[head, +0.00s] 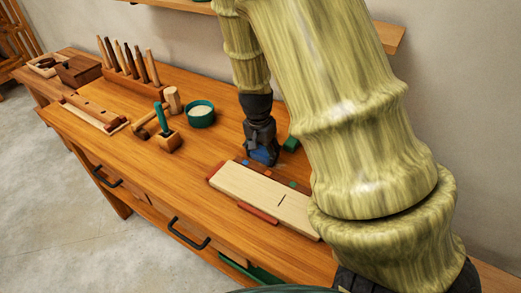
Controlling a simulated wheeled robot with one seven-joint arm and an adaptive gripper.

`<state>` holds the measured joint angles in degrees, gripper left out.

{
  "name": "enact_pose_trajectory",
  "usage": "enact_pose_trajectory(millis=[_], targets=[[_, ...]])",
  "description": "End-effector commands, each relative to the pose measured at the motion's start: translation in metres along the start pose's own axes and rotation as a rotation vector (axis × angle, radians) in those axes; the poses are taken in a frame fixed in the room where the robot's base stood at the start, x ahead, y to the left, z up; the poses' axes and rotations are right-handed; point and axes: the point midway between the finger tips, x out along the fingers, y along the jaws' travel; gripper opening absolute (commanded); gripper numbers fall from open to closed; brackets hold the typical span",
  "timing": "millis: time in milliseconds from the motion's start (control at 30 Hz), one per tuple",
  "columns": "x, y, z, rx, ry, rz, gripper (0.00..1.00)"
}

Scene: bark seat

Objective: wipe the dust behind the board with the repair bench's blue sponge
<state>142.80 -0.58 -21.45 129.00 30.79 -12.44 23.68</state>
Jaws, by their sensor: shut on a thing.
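My gripper (262,146) points down over the workbench, shut on a blue sponge (263,156). The sponge is low, at or just above the bench top, right behind the pale wooden board (250,190); I cannot tell whether it touches the bench. The board lies flat with a thin dark line on its right part. I cannot make out the dust for certain. My arm hides the board's far right end and the bench behind it.
A small green block (291,144) sits just right of my gripper. A red-brown strip (258,213) lies at the board's front. The wall is close behind.

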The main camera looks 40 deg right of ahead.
Motion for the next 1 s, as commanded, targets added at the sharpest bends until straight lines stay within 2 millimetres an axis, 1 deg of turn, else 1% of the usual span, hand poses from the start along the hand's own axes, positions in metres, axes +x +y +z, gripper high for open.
enact_pose_trajectory(millis=[700, 833, 1000], targets=[[-0.002, 0.038, 0.000, 0.001, 0.000, 0.000, 0.43], [-0.002, 0.041, -0.001, 0.000, 0.001, -0.001, 0.43], [-0.002, 0.037, -0.001, 0.000, 0.001, -0.001, 0.43]])
